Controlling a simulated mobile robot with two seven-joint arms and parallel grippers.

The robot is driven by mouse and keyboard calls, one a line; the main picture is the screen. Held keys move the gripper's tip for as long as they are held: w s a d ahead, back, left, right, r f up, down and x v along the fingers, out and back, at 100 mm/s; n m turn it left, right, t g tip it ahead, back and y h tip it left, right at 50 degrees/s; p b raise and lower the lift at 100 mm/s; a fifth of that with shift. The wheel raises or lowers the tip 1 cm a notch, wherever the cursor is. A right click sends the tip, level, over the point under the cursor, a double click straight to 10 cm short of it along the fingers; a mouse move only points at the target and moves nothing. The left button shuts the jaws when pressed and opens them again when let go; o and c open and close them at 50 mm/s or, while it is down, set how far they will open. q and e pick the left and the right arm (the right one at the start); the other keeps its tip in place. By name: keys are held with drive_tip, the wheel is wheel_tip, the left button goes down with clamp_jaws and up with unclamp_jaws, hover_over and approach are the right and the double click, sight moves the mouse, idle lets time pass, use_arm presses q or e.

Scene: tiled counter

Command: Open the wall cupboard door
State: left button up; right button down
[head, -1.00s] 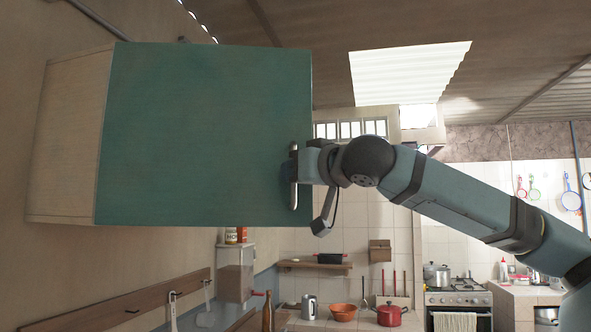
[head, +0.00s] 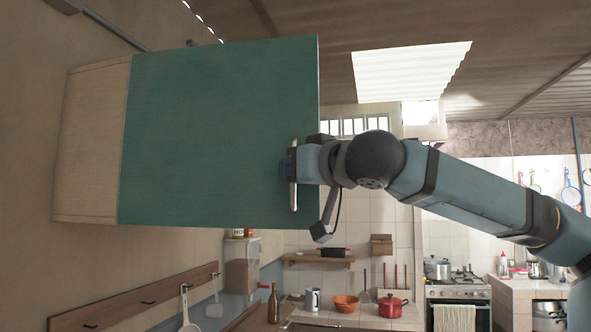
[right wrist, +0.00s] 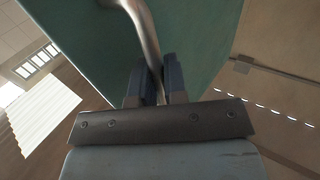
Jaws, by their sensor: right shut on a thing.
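The wall cupboard has a pale wooden side (head: 90,150) against the left wall and a green door (head: 215,135) in the head view. The door stands swung out from the cupboard, its right edge nearer me than its left edge, and it hides the inside. An upright metal bar handle (head: 294,188) sits near the door's right edge; it also shows in the right wrist view (right wrist: 146,35). My right gripper (head: 291,165) is shut on this handle, with a dark finger on each side of the bar in the right wrist view (right wrist: 157,80). My left gripper is out of view.
Below the cupboard are a wooden hook rail (head: 135,297), a brown bottle (head: 273,304), a kettle (head: 313,299), an orange bowl (head: 346,303) and a red pot (head: 391,306). A stove (head: 455,290) stands farther right. The air just below the door looks clear.

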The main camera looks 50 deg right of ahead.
drive_tip(key=c, duration=1.2)
unclamp_jaws()
drive_tip(key=shift+w, duration=0.1)
drive_tip(key=s+a+b, duration=0.2)
drive_tip(key=s+b, duration=0.1)
drive_tip(key=s, duration=1)
drive_tip(key=shift+s+a, duration=0.3)
